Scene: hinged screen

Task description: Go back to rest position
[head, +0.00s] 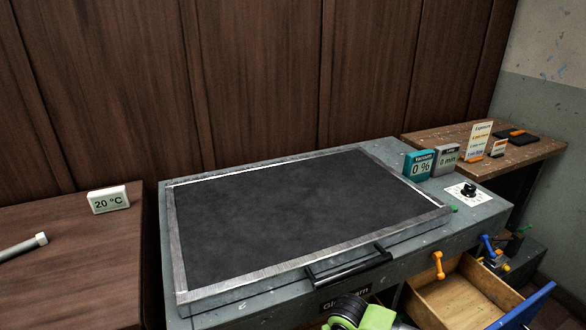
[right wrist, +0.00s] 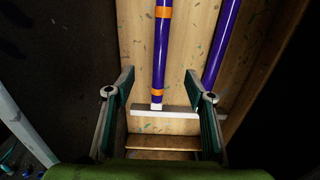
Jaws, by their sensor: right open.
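The hinged screen (head: 310,215) lies shut, flat on a grey paint-flecked unit (head: 385,150), with a black handle (head: 348,268) at its front edge. My right gripper (right wrist: 160,72) is open in the right wrist view. A purple rod with orange bands (right wrist: 162,50) runs down between its fingers and ends at a white bar (right wrist: 163,111); I see no finger touching the rod. My left gripper is not in view.
A brown surface (head: 60,265) at left holds a 20 °C display (head: 108,199) and a grey rod (head: 22,246). An open wooden drawer (head: 465,300) sticks out at lower right. Small displays and a dial (head: 468,191) stand at the unit's right. A second purple rod (right wrist: 222,40) lies right of the first.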

